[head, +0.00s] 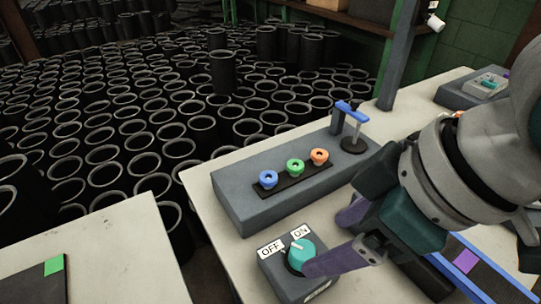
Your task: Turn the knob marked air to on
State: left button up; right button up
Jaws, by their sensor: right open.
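The teal knob (301,255) sits on a grey box (275,272) at the front of the table, with OFF and ON labels on its top. A pale pointer line on the knob lies near the gap between the labels, towards ON; its exact setting is hard to tell. Lettering on the box front is unreadable. My right gripper (325,238) has purple fingers, open. One finger crosses the knob's lower right edge; the other is apart from it, above right. Contact with the knob cannot be told. My left gripper is not in view.
A grey block (235,187) behind the knob box carries blue, green and orange rings, with a blue-handled clamp (350,125) at its far end. Another table (120,255) is at left. Many black sleeves (222,72) fill the floor behind.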

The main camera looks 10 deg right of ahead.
aim_at(304, 250)
jog(key=w+f+b, duration=0.1)
jog(key=f, duration=0.2)
jog(key=w+f+b, duration=0.1)
jog(key=w+f, duration=0.1)
jog(key=f, duration=0.1)
jog(key=w+f, duration=0.1)
jog(key=f, duration=0.2)
jog(key=shift+w+a+f+b, duration=0.3)
jog(key=shift+a+f+b, duration=0.05)
jog(key=shift+a+b, duration=0.05)
grip_shut()
dwell(0.4)
